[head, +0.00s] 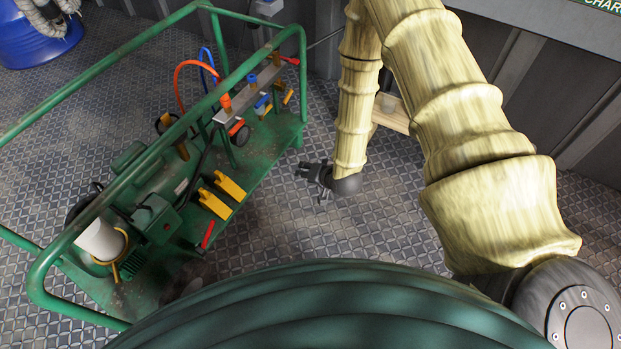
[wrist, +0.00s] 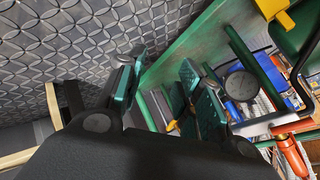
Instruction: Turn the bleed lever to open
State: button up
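A green-framed machine cart (head: 250,170) carries several levers. Two yellow levers (head: 229,186) sit near its front edge, with a red lever (head: 208,234) below them in the picture. Smaller yellow-orange levers (head: 288,97) are by the hose fittings. I cannot tell which one is the bleed lever. My gripper (head: 310,178) hangs over the floor to the right of the cart, apart from every lever. In the wrist view my gripper (wrist: 163,68) has its fingers spread with nothing between them. A yellow part (wrist: 280,14) shows at the upper right there.
The cart's green tube rail (head: 128,128) runs along its near side and top. Red and blue hoses (head: 182,72) loop above the fittings. A blue drum (head: 38,38) stands at the upper left. A wooden piece (head: 391,113) is behind my arm. The patterned floor beside the cart is clear.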

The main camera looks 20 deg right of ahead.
jog(key=shift+s+a+f+n+g+p, duration=0.15)
jog(key=shift+s+n+g+p, duration=0.1)
jog(key=shift+s, duration=0.6)
jog(key=shift+s+a+r+n+g+p, duration=0.15)
jog(key=shift+s+g, duration=0.1)
jog(key=shift+s, duration=0.55)
jog(key=shift+f, duration=0.15)
